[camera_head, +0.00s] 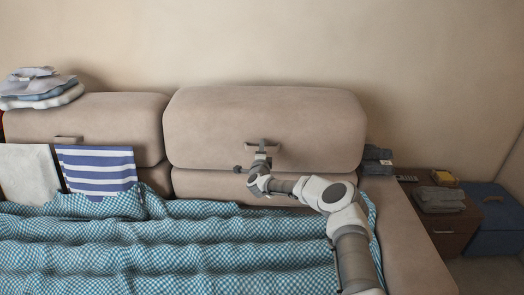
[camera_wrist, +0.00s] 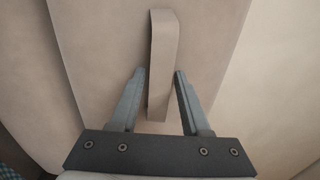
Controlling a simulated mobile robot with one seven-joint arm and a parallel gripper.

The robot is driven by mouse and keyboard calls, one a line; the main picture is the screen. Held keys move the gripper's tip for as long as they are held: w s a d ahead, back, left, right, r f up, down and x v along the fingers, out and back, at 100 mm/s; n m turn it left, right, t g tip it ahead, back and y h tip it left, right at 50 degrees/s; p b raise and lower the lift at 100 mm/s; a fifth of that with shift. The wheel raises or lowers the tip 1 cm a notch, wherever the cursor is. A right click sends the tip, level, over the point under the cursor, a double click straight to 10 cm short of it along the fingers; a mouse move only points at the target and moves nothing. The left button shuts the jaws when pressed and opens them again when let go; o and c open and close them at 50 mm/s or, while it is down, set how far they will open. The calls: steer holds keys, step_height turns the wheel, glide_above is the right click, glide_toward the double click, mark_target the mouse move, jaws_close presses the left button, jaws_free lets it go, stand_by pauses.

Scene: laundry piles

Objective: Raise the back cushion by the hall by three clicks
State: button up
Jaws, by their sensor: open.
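Two beige back cushions stand along the wall, a right one (camera_head: 230,115) and a left one (camera_head: 125,115). The right one has a small beige handle tab (camera_head: 276,148) low on its front. My gripper (camera_head: 262,148) is at this tab. In the wrist view the tab (camera_wrist: 160,60) stands between the two fingers of my gripper (camera_wrist: 160,75), which are open on either side of it. A gap shows beside the tab, clearest toward the right finger. The left cushion has a similar tab (camera_head: 69,139). Which cushion is by the hall cannot be told.
A blue checked blanket (camera_head: 180,255) covers the seat. Folded clothes (camera_head: 40,90) lie on the left cushion; a striped cloth (camera_head: 97,172) and a pale cloth (camera_head: 28,172) hang below. Dark folded items (camera_head: 376,160) sit beside the right cushion. A brown side table (camera_head: 450,230) and blue box (camera_head: 492,220) stand right.

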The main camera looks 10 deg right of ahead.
jaws_close()
stand_by(1.4)
